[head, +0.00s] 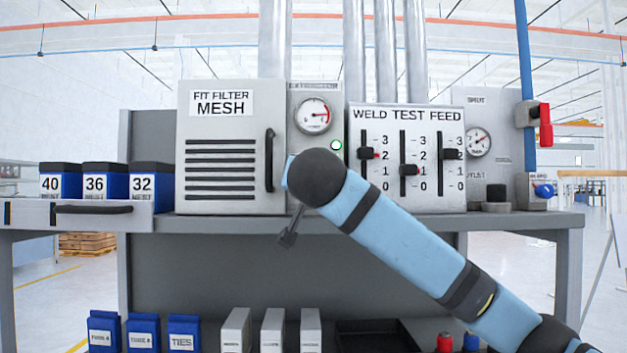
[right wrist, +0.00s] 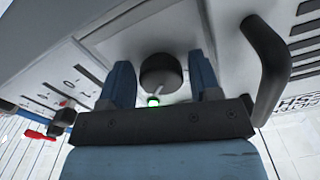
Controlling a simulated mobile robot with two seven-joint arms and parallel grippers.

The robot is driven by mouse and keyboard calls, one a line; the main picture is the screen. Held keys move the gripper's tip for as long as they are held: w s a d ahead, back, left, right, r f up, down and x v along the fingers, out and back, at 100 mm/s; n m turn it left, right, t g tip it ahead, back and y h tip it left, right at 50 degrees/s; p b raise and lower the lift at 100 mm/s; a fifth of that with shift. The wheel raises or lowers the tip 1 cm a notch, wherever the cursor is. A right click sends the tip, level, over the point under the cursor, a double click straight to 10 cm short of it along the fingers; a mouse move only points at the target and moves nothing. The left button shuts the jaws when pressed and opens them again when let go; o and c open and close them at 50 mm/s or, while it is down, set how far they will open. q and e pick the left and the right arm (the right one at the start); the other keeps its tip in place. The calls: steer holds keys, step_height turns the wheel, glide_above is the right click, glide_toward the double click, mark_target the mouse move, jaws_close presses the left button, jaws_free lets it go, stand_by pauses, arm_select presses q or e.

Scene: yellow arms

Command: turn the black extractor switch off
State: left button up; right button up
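The black extractor switch (right wrist: 160,72) is a round knob with a pale pointer mark, seen in the right wrist view on the light panel. A green lamp (right wrist: 153,101) glows beside it; the lamp also shows in the head view (head: 336,145). My right gripper (right wrist: 162,78) is open, with one blue finger on each side of the knob. I cannot tell whether the fingers touch it. In the head view my blue right arm covers the switch and the gripper's fingers, in front of the extractor panel (head: 316,88). My left gripper is not in view.
The filter cabinet (head: 222,170) with a black handle (head: 270,160) stands close left of the extractor panel. The weld test feed panel (head: 407,150) with black sliders is at the right. The grey bench (head: 230,224) runs below. Blue boxes (head: 105,182) stand at the left.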

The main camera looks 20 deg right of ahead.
steer(key=c, duration=0.6)
steer(key=shift+c, duration=0.2)
